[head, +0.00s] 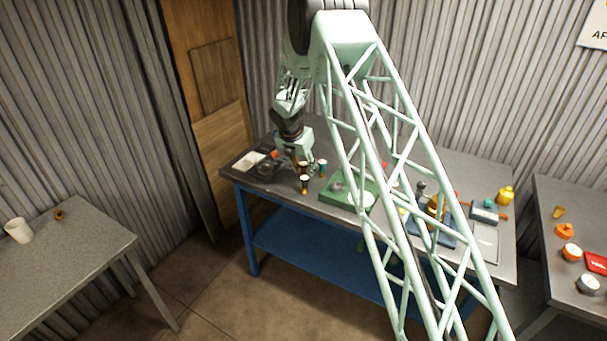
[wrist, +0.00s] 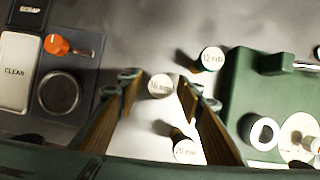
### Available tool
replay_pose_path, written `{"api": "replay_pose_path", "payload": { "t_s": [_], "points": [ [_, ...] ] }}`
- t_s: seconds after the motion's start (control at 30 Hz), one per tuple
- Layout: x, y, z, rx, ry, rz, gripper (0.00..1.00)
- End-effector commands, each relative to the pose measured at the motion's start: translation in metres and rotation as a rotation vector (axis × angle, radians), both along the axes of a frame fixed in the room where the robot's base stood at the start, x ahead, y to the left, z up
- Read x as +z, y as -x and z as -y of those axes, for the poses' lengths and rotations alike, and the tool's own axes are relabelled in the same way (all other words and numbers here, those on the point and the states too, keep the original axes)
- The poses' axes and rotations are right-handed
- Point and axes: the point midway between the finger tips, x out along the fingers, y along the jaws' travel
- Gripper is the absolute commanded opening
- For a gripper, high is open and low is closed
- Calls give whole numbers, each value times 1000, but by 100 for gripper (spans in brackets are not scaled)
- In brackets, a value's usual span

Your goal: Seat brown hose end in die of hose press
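Several short hose ends with round white labelled tops stand on the grey bench. One white top (wrist: 161,86), which seems to read 16, lies between my fingertips. Another (wrist: 185,150), reading about 20, has a brownish side and stands nearer the wrist camera. A teal-sided one (wrist: 210,59), reading 12, stands to the right; it also shows in the head view (head: 322,168). A brown, dark-banded one (head: 305,185) stands in front of my gripper (head: 301,164). My gripper (wrist: 159,84) points down, open, with gaps beside the middle top. I cannot tell which fixture is the hose press.
A green fixture (wrist: 240,90) with white discs stands right of the hose ends. A blue-based device (head: 432,232) stands farther right. Side tables (head: 85,255) flank the bench.

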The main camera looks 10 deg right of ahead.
Motion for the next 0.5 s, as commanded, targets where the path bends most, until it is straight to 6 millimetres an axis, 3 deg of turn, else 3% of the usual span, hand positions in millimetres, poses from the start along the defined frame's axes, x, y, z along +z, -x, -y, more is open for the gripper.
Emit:
{"api": "replay_pose_path", "payload": {
  "t_s": [0.13,0.5],
  "points": [
    [0,0,0,0,0,0,34],
    [0,0,0,0,0,0,3]
  ]
}}
